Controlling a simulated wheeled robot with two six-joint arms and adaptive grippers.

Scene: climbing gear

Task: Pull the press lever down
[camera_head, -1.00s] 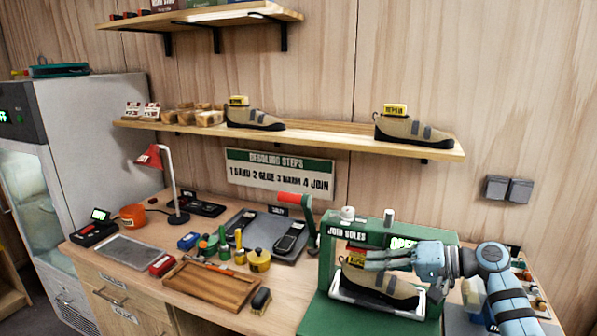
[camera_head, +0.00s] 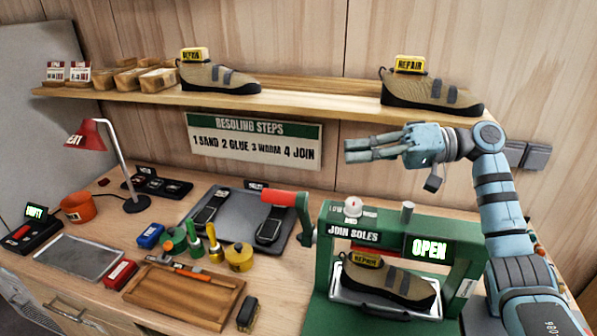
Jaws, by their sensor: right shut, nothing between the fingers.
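The green press (camera_head: 324,240) stands at the right of the bench, marked "JOIN SOLES" with a lit "OPEN" sign. Its lever has a red grip (camera_head: 279,197) and a green arm (camera_head: 304,217) on the press's left side; the grip points left and sits high. A tan shoe (camera_head: 388,280) with a yellow "REPAIR" tag lies on a tray inside the press. My right gripper (camera_head: 352,150) is shut and empty, above the press in the picture, with its fingers pointing left, apart from the lever. My left gripper is not in view.
A shelf (camera_head: 330,107) with two tagged shoes runs along the wall behind my right gripper. Left of the press are a dark mat (camera_head: 240,220), several bottles, a yellow pot (camera_head: 239,257), a wooden tray (camera_head: 180,298) and a red lamp (camera_head: 84,140).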

